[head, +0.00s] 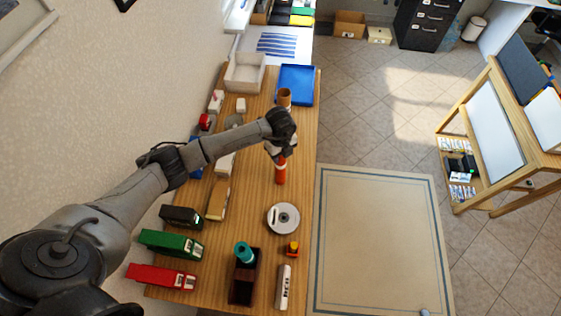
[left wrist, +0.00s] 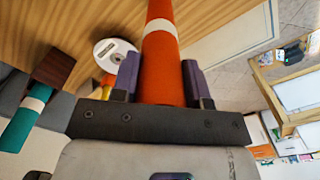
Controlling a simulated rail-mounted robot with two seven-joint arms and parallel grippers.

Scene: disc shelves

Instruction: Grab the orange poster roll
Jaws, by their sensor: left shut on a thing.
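The orange poster roll (head: 281,175) has a white band and shows below my left gripper in the head view. My left gripper (head: 279,153) is shut around the roll over the right part of the wooden table. In the left wrist view the roll (left wrist: 163,62) runs between the two fingers of the gripper (left wrist: 160,82), one on each side. I cannot tell whether the roll's far end touches the table. My right gripper is not in view.
On the wooden table (head: 255,205), a teal roll (head: 243,252) stands in a dark box (head: 243,282) near a grey disc (head: 283,218). Toy vehicles, including a green truck (head: 170,243), line the left side. A brown roll (head: 284,97) and blue tray (head: 296,85) are farther back.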

